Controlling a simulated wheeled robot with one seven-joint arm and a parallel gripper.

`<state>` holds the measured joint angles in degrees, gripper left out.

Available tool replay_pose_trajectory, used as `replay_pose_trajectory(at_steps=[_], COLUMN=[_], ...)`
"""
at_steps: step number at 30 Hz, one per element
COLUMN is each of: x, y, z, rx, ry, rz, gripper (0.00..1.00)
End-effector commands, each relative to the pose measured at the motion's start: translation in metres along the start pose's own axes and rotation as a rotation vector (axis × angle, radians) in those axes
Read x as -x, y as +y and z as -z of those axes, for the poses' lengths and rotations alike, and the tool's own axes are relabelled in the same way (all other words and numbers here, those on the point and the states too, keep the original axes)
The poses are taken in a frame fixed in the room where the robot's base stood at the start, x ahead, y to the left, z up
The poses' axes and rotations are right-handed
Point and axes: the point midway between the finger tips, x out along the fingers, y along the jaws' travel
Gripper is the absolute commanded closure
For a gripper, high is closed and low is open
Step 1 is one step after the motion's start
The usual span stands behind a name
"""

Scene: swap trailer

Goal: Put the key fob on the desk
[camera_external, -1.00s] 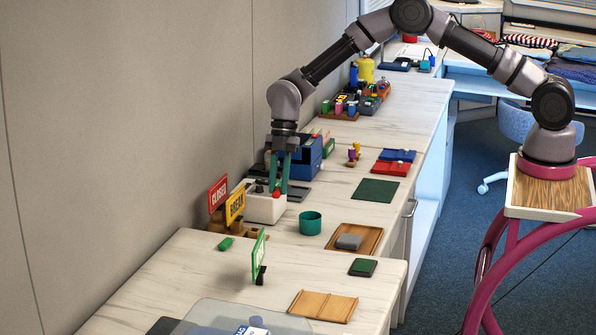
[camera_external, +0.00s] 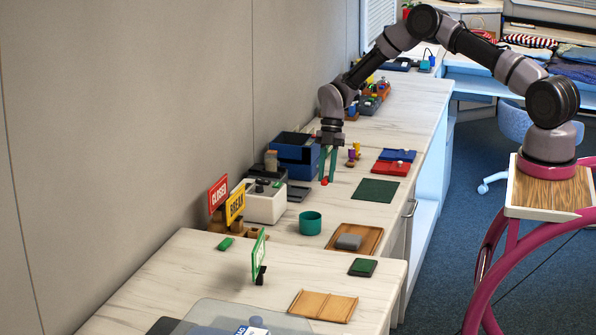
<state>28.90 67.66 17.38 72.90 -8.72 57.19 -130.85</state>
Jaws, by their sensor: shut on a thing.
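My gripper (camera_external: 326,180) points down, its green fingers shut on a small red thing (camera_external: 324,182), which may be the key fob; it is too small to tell. The gripper and the red thing are over the pale wood-grain counter (camera_external: 337,208), just right of the blue box (camera_external: 297,155) and left of the dark green mat (camera_external: 376,190). I cannot tell the exact height above the surface. A white box (camera_external: 265,205) with dark things in its top stands on the counter to the gripper's left.
A teal cup (camera_external: 310,223) and a brown tray (camera_external: 368,231) with a grey block stand nearer. Closed (camera_external: 218,194) and break (camera_external: 235,205) signs are by the wall. Red and blue cases (camera_external: 392,168) lie to the right. A light-blue desk (camera_external: 475,72) is at the back right.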

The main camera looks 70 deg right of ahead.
Motion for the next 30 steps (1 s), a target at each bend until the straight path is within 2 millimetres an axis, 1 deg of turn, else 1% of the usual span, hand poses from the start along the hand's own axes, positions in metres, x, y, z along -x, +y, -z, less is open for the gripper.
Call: replay_pose_trajectory(at_steps=[1, 8, 12, 15, 26, 27, 28, 29, 30], x=[-0.008, -0.026, -0.044, -0.054, -0.057, -0.057, -0.057, -0.057, -0.057], y=[0.000, 0.000, 0.000, 0.000, 0.001, 0.001, 0.001, 0.001, 0.001], z=[-0.003, -0.010, -0.018, -0.022, -0.024, -0.023, -0.023, -0.023, -0.023], rx=[-0.001, 0.000, 0.000, -0.001, 0.000, 0.000, 0.000, 0.000, 0.000], ry=[0.000, 0.000, 0.000, 0.000, 0.000, -0.001, -0.001, -0.001, -0.001], rz=[0.001, 0.000, 0.001, 0.000, -0.001, -0.002, -0.002, -0.002, -0.002], gripper=[1.00, 1.00, 1.00, 1.00, 1.00, 0.61, 0.50, 0.47, 0.47])
